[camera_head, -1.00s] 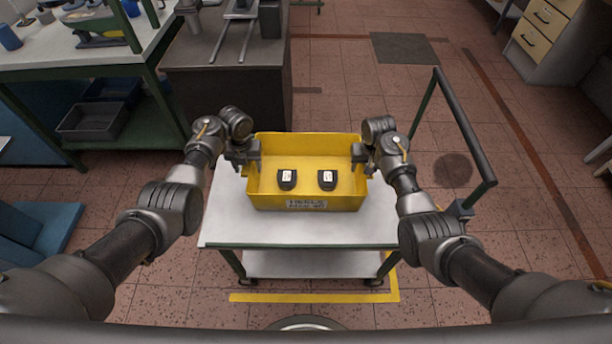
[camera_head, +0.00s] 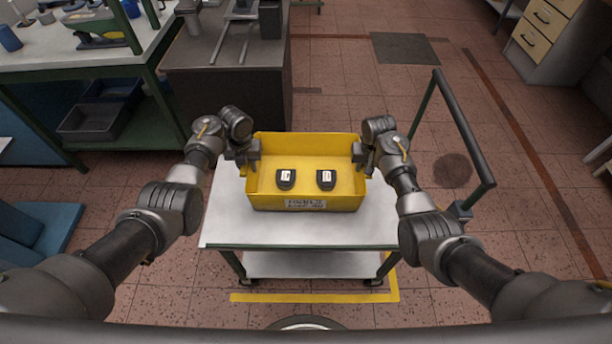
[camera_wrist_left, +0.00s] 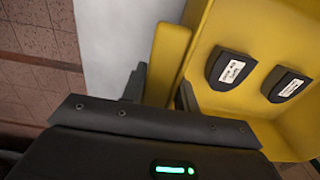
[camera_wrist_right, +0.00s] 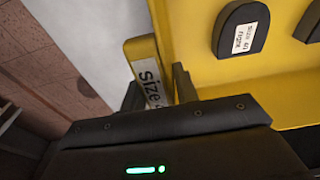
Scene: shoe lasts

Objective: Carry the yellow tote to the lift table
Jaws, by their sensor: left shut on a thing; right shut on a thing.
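The yellow tote (camera_head: 305,202) is in the middle of the head view, on or just above the white top of a cart (camera_head: 225,225); I cannot tell which. Two dark shoe lasts with white labels, a left one (camera_head: 286,179) and a right one (camera_head: 326,180), lie inside it. My left gripper (camera_head: 247,157) is shut on the tote's left wall, which also shows in the left wrist view (camera_wrist_left: 165,65). My right gripper (camera_head: 361,157) is shut on the right wall, seen in the right wrist view (camera_wrist_right: 146,62) with part of a "Size" label.
The cart has a dark push handle (camera_head: 465,125) on its right. A dark cabinet (camera_head: 228,90) stands behind it, and a green-framed workbench (camera_head: 85,62) at the back left. A drawer unit (camera_head: 540,45) stands at the far right. The floor to the right is open.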

